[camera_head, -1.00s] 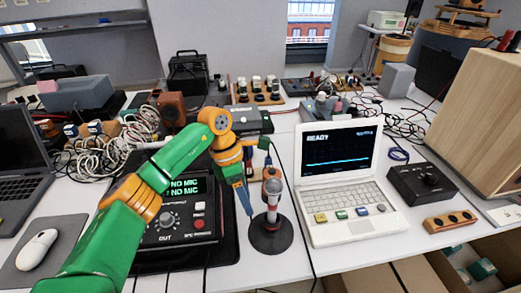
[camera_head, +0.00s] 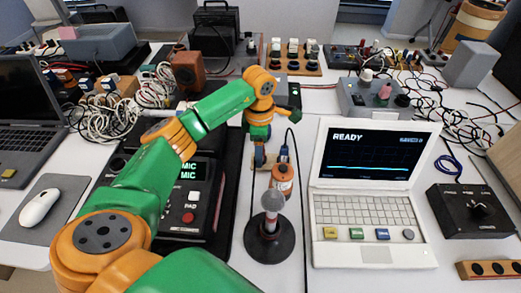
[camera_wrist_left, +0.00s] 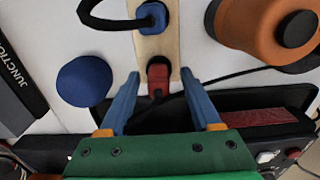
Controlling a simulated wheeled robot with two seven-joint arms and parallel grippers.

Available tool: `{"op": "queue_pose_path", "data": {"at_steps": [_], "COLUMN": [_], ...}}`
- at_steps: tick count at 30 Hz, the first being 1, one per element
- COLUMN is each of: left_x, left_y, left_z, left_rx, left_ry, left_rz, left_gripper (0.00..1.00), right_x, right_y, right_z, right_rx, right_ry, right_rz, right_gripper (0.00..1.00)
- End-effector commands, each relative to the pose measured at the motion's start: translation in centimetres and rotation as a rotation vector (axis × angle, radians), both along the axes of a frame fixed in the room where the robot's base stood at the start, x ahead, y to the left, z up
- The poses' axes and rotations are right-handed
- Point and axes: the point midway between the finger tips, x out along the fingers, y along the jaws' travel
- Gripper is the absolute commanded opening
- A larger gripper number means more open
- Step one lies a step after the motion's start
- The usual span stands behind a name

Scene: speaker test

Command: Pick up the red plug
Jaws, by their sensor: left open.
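In the left wrist view the red plug (camera_wrist_left: 158,76) sits on a pale wooden strip (camera_wrist_left: 150,48), with a dark cable near its lower end. My left gripper (camera_wrist_left: 160,80) is open, with one blue finger on either side of the plug; I cannot tell whether they touch it. In the head view my left gripper (camera_head: 260,156) points down behind the orange round object (camera_head: 282,176). The red plug is not clearly visible there. My right gripper is not in view.
A blue plug (camera_wrist_left: 152,17) with a looped cable is on the same strip. A blue rounded object (camera_wrist_left: 83,82) lies left of it. A microphone on a stand (camera_head: 270,226) is in front of my gripper, with a white laptop (camera_head: 372,255) to the right.

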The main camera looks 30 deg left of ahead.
Motion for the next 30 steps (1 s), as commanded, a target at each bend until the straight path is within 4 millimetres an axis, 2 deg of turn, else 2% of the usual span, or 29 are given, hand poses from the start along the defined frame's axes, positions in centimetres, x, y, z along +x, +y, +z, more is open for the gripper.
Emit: {"op": "queue_pose_path", "data": {"at_steps": [6, 13, 14, 24, 28, 30], "left_x": [0.0, 0.0, 0.0, 0.1, 0.1, 0.1], "left_y": [0.0, 0.0, 0.0, 0.0, 0.0, 0.0], "left_z": [-0.2, -0.2, -0.2, 0.1, 1.6, 3.1], "left_rx": [0.000, 0.000, 0.000, 0.000, -0.001, -0.001], "left_ry": [-0.001, -0.001, -0.001, -0.001, -0.004, -0.006], "left_rz": [-0.001, -0.001, -0.001, 0.000, 0.000, 0.000], "left_gripper": [0.65, 0.03, 0.00, 0.00, 0.00, 0.00], "right_x": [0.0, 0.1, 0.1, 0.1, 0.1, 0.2], "right_y": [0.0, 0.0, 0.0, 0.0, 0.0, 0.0], "right_z": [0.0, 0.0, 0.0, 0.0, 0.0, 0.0], "right_rx": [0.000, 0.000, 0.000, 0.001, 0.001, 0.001], "right_ry": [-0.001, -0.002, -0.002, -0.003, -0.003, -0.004], "right_rz": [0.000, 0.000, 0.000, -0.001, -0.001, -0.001], "right_gripper": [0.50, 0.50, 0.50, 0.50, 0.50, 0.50]}}
